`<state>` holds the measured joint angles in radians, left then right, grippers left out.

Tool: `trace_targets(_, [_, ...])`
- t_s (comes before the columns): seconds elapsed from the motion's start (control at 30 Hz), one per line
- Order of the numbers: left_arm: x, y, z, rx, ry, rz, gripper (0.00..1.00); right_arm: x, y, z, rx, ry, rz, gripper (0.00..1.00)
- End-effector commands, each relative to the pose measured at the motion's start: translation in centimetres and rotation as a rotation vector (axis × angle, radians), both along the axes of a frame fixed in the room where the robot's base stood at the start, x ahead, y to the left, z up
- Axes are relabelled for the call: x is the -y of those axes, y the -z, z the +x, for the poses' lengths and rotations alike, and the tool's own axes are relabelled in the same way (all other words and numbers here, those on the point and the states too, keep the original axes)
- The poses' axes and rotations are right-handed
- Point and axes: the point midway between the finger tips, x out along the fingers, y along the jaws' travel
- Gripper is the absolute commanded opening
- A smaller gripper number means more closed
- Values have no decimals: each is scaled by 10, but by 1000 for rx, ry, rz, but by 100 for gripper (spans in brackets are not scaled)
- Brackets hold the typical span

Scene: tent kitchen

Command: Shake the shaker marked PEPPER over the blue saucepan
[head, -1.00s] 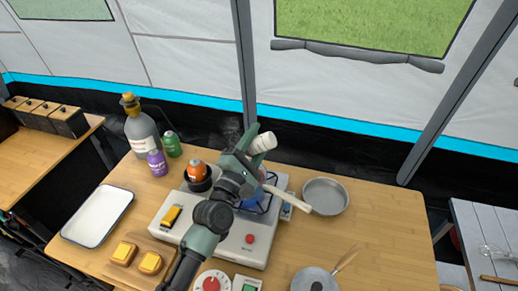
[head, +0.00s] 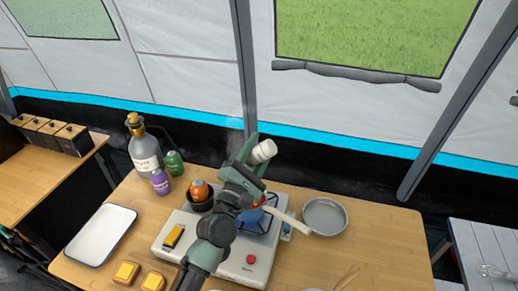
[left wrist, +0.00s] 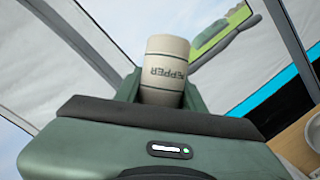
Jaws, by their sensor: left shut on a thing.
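My left gripper (head: 256,155) is shut on a cream-white shaker (head: 264,151), held tilted in the air above the far side of the stove. In the left wrist view the shaker (left wrist: 166,70) stands up between the fingers, and its PEPPER lettering reads upside down. The blue saucepan (head: 251,214) sits on the stove below, largely hidden by my left arm and gripper. Its pale handle (head: 290,222) points to the right. I cannot tell whether the shaker is directly over the pan's opening. My right gripper is not in view.
The white stove (head: 232,270) has a black bowl (head: 200,204) with an orange-topped thing at its left. A grey bottle (head: 145,152), green shaker (head: 174,163) and purple shaker (head: 160,182) stand farther left. A metal pan (head: 325,216) lies right; bare table (head: 385,245) lies beyond it.

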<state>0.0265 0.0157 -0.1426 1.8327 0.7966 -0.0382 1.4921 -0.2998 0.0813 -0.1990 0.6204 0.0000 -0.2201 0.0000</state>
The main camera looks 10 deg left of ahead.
Motion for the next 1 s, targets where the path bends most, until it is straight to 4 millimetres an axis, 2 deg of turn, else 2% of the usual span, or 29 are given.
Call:
trace_targets(0.27, [0, 6, 0, -1, 1, 0, 0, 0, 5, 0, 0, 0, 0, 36])
trace_targets(0.53, [0, 50, 0, 0, -1, 2, 0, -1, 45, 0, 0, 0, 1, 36])
trace_targets(1.0, [-3, 48, -1, -1, -1, 0, 0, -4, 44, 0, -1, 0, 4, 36])
